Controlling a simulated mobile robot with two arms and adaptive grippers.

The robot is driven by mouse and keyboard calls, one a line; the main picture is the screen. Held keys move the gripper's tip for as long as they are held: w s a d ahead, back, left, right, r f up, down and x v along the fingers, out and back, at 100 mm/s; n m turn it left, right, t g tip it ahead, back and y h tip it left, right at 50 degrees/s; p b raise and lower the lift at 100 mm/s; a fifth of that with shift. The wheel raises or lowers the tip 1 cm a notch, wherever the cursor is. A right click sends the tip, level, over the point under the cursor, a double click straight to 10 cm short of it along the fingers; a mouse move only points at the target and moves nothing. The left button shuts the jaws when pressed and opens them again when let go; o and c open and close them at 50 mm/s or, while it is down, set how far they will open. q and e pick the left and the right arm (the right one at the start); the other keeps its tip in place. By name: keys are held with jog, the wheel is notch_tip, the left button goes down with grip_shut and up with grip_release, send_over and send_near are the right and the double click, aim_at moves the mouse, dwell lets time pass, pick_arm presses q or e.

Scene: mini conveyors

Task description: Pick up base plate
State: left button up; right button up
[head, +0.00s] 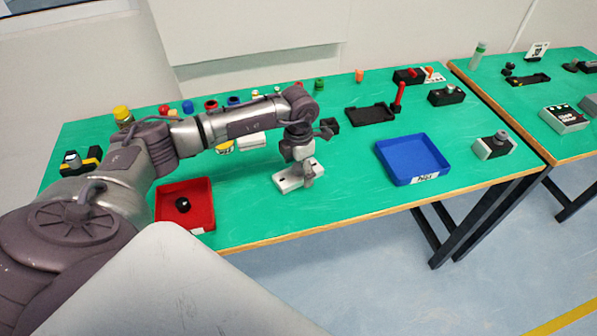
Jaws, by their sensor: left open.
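A light grey, oblong plate, which looks like the base plate (288,184), lies on the green table top between the red tray and the blue tray. It has small dark holes or slots. My left gripper (307,180) points down over the right part of this plate. It is open, and its fingers are at or just above the plate; I cannot tell if they touch it. The gripper hides part of the plate's right end. My right gripper is not in view.
A red tray (206,220) with a black round part (182,204) stands left of the plate. A blue tray (433,155) stands to the right. A black tray (358,117) and several small coloured parts lie farther back. Bare green table (340,195) surrounds the plate.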

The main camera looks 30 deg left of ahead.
pick_arm(q)
grip_shut()
dwell(0.5)
jog(key=shift+r, duration=0.15)
